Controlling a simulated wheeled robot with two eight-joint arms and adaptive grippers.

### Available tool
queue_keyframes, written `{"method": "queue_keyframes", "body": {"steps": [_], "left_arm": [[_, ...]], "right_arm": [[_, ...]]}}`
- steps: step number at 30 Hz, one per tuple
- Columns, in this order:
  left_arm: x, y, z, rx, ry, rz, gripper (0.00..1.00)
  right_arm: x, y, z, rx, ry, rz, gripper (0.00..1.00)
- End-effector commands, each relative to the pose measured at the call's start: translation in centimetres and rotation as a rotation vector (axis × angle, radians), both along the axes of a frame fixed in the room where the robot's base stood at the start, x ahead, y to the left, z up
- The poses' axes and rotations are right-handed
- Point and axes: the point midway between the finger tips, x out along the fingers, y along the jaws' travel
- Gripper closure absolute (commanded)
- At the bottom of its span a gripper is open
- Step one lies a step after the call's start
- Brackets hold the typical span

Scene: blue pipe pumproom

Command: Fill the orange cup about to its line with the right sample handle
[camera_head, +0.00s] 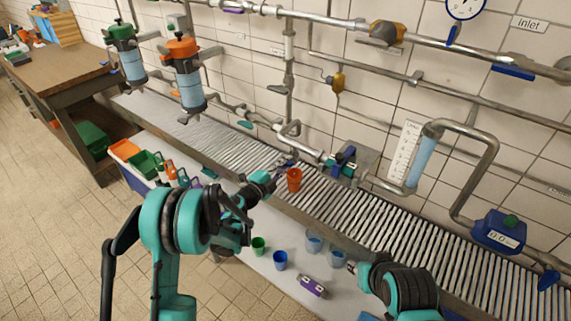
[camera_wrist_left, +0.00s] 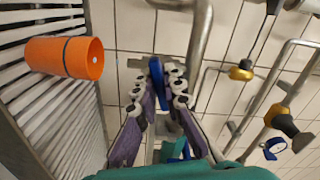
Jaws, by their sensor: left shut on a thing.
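The orange cup (camera_head: 294,179) stands upright on the ribbed drain rack, just beside and below my left gripper (camera_head: 286,164). In the left wrist view the cup (camera_wrist_left: 62,57) appears sideways, with a dark line around it; I cannot tell its liquid level. No stream shows. In that view my left gripper (camera_wrist_left: 157,102) has its purple fingers shut on a blue handle (camera_wrist_left: 157,82) at the pipework. The handle is mostly hidden in the head view. My right gripper (camera_head: 353,267) is low, near the front shelf; its fingers are too small to read.
A blue-handled valve (camera_head: 345,157) sits right of the cup on the same pipe. A sight tube (camera_head: 421,160) stands farther right. Green (camera_head: 258,246) and blue (camera_head: 280,260) cups and two clear blue cups stand on the lower shelf, with a purple item (camera_head: 313,286) nearby.

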Motion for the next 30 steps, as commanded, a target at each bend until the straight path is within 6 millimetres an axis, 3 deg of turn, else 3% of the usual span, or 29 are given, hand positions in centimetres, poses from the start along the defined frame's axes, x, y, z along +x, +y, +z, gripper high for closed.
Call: {"method": "queue_keyframes", "body": {"steps": [15,30], "left_arm": [[-0.03,-0.01,-0.02,0.250,-0.180,0.000,1.00],[-0.05,-0.02,-0.03,0.292,-0.212,-0.001,1.00]], "right_arm": [[0.00,0.00,-0.01,0.000,0.000,0.000,0.70],[0.00,0.00,-0.01,0.000,0.000,0.000,0.70]]}}
